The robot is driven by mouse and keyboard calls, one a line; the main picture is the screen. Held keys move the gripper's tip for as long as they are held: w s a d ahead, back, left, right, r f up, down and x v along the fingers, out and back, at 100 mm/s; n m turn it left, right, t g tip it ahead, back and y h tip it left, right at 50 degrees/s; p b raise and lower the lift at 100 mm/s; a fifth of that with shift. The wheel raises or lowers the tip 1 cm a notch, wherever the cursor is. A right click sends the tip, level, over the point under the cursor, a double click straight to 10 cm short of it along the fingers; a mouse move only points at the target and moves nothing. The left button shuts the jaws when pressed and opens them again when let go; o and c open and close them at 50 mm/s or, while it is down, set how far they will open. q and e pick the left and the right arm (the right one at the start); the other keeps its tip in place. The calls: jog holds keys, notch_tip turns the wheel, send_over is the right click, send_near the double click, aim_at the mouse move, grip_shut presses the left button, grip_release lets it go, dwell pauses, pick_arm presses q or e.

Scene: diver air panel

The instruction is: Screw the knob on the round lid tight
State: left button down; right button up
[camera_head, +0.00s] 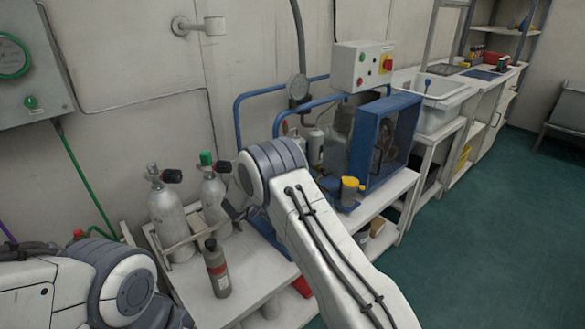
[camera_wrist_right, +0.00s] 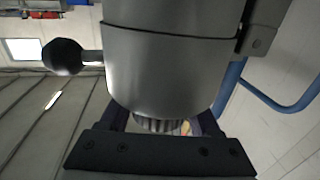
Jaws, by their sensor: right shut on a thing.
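In the right wrist view, a ribbed, dark grey knob (camera_wrist_right: 157,126) shows between the fingers of my right gripper (camera_wrist_right: 162,125), which is shut on it. Directly beyond it is a large, smooth grey round body (camera_wrist_right: 170,75), close to the gripper. I cannot tell whether this is the lid or the vessel that carries it. Most of the knob is hidden by the round body and the dark gripper mount. In the head view, my right arm covers the knob and my right gripper cannot be made out. My left gripper is outside the picture; only its arm shows at lower left.
A black ball on a rod (camera_wrist_right: 62,57) sticks out left of the round body. A blue pipe (camera_wrist_right: 270,100) runs at right. In the head view, a blue-framed fan unit (camera_head: 385,140), grey cylinders (camera_head: 172,215) and a dark bottle (camera_head: 217,268) stand around my right arm.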

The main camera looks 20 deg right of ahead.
jog(key=o, duration=1.4)
jog(key=v, duration=1)
jog(key=shift+s+a, duration=0.15)
jog(key=shift+a, duration=0.05)
